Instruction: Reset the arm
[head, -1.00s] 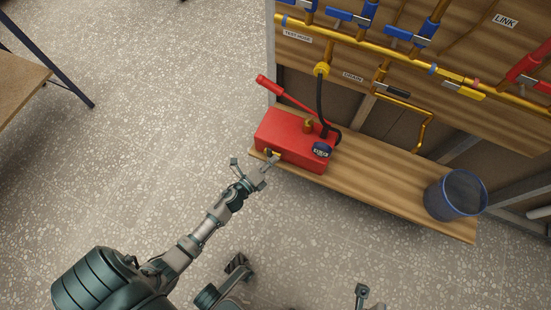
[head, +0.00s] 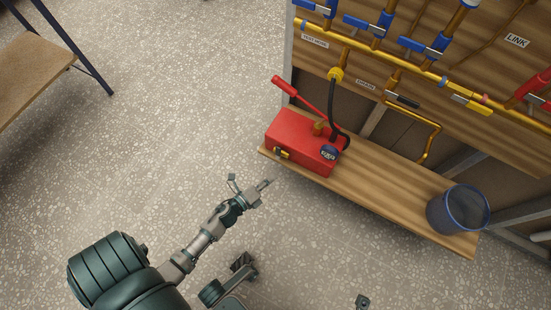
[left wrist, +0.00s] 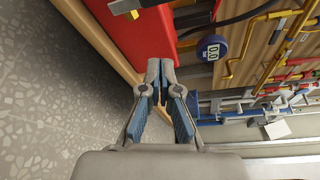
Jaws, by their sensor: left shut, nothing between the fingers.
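My left gripper (head: 262,187) is in the lower middle of the head view, at the end of my left arm. It is off the shelf's front left edge, apart from the red pump box (head: 297,138). In the left wrist view the fingertips (left wrist: 157,75) are together with nothing between them. The pump box stands on the wooden shelf (head: 385,200). It has a brass valve with a yellow part (head: 282,153) on its front, a red lever (head: 300,95) and a round gauge (head: 329,153).
A blue mesh bin (head: 458,209) stands at the shelf's right end. Yellow pipes with blue valves (head: 370,24) cover the wooden wall panel behind. A wooden table (head: 35,58) is at the upper left. The speckled floor (head: 190,110) left of the shelf is clear.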

